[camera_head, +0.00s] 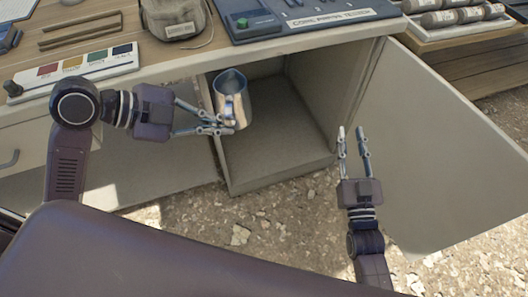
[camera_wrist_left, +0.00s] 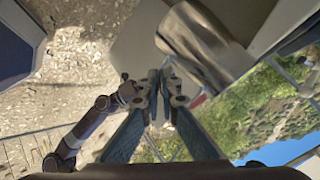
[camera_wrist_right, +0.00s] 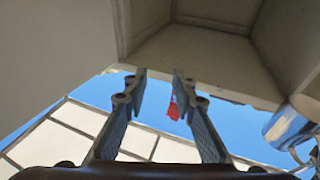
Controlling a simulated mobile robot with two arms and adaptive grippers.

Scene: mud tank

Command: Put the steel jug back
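The shiny steel jug (camera_head: 231,98) is in the air at the front of an open cabinet, roughly upright in the head view. My left gripper (camera_head: 231,124) reaches it from the left, its fingers shut at the jug's lower side. In the left wrist view the jug (camera_wrist_left: 205,42) is just beyond the nearly closed fingers (camera_wrist_left: 163,84); the exact grip point is unclear. The jug (camera_wrist_right: 287,127) also shows at the right edge of the right wrist view. My right gripper (camera_head: 351,132) is open and empty, in front of the cabinet's right side.
The open cabinet compartment (camera_head: 275,165) has a bare floor. Its door (camera_head: 440,150) is swung out to the right. The worktop above holds a colour-patch panel (camera_head: 75,72), a cloth bag (camera_head: 176,18) and a tester (camera_head: 300,18). A rack of cylinders (camera_head: 455,18) stands at far right.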

